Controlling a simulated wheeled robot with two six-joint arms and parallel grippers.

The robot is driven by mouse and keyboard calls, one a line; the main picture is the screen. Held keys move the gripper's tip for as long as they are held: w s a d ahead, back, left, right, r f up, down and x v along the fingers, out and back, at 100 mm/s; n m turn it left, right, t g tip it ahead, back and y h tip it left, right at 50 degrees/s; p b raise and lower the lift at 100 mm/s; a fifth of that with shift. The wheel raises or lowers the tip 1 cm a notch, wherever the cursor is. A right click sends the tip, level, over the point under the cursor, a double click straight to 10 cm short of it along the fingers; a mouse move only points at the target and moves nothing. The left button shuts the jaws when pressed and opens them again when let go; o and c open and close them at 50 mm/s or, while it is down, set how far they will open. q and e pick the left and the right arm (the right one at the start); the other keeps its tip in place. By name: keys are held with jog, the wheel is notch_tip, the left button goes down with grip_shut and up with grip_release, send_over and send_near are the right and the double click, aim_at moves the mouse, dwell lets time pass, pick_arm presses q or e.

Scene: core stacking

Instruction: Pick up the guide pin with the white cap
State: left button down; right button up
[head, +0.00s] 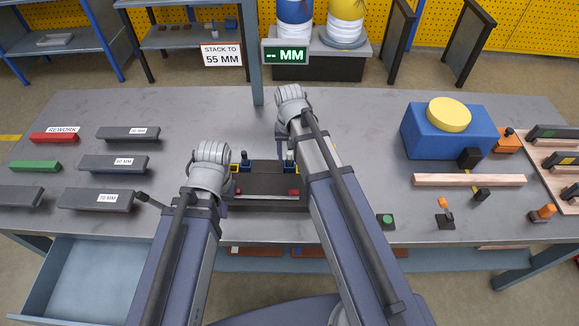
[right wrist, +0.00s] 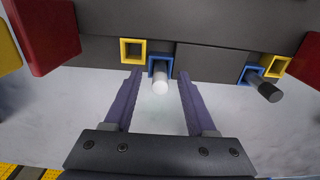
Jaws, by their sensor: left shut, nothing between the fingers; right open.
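The guide pin with the white cap (right wrist: 161,84) stands in a blue square socket (right wrist: 159,64) on the dark fixture. In the head view its pale cap (head: 290,155) shows beside my right arm. My right gripper (right wrist: 160,76) is open, with a finger on each side of the pin and a visible gap to each; it also shows from the side in the head view (head: 282,147). A second pin with a dark cap (right wrist: 267,90) stands in another blue socket. My left gripper (head: 224,209) is shut and empty, mostly hidden by its wrist, left of the fixture (head: 265,180).
Yellow sockets (right wrist: 132,50) sit beside the blue ones. Dark, red and green bars lie on the table's left, including a green bar (head: 35,166). A blue box with a yellow disc (head: 449,114) and a wooden strip (head: 468,180) stand right. A drawer (head: 85,280) is open at front left.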

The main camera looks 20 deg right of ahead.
jog(key=shift+f+b, duration=0.3)
jog(key=shift+f, duration=0.55)
jog(key=shift+r, duration=0.1)
jog(key=shift+c, duration=0.4)
grip_shut()
